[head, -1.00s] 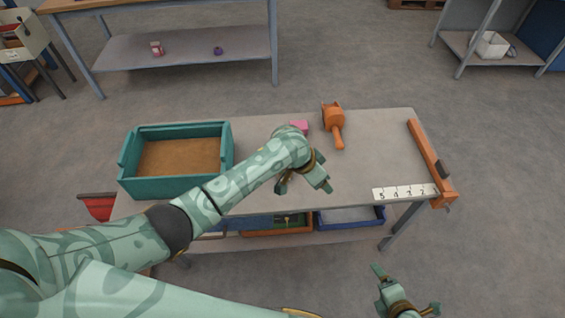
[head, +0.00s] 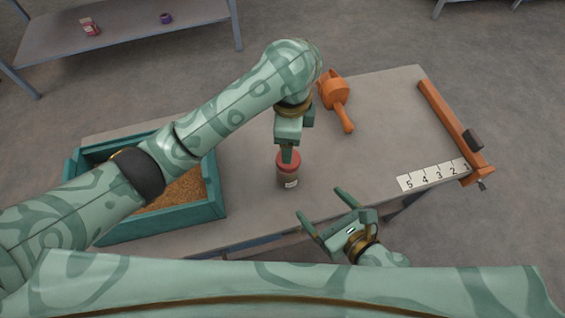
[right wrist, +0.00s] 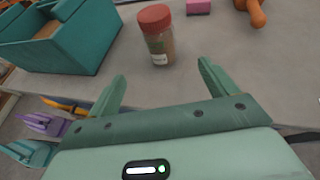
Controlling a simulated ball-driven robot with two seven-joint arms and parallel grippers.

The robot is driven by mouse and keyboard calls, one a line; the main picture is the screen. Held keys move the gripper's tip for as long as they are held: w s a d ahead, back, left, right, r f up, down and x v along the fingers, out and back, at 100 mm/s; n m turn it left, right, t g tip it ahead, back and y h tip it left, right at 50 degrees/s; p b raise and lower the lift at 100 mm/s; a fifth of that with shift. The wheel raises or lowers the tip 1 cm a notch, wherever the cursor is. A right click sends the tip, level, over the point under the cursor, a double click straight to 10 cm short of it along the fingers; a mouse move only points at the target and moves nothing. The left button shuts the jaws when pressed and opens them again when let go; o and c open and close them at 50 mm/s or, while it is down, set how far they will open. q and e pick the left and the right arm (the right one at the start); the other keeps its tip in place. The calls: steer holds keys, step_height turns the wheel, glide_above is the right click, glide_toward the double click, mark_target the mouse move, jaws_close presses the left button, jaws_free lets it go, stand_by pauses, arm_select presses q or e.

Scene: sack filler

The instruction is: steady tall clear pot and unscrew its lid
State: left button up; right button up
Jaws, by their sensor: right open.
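The tall clear pot (head: 288,181) stands upright near the table's front edge, with brownish contents, a pale label and a red lid (head: 289,158). The right wrist view shows the pot (right wrist: 160,46) beyond my fingers and its red lid (right wrist: 154,17) with nothing around it. My left gripper (head: 287,157) points down over the lid in the head view; its finger gap is hidden. My right gripper (head: 321,202) is open and empty at the front edge, its fingers pointing towards the pot but apart from it.
A teal bin (head: 216,207) of brown grain stands left on the table (head: 385,120). An orange scoop (head: 336,95) lies behind the pot. An orange bar (head: 447,120) and a numbered strip (head: 433,175) are at the right. A pink block (right wrist: 199,6) lies behind the pot.

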mark_target(295, 176)
steer(key=x, duration=1.5)
steer(key=shift+w, duration=0.1)
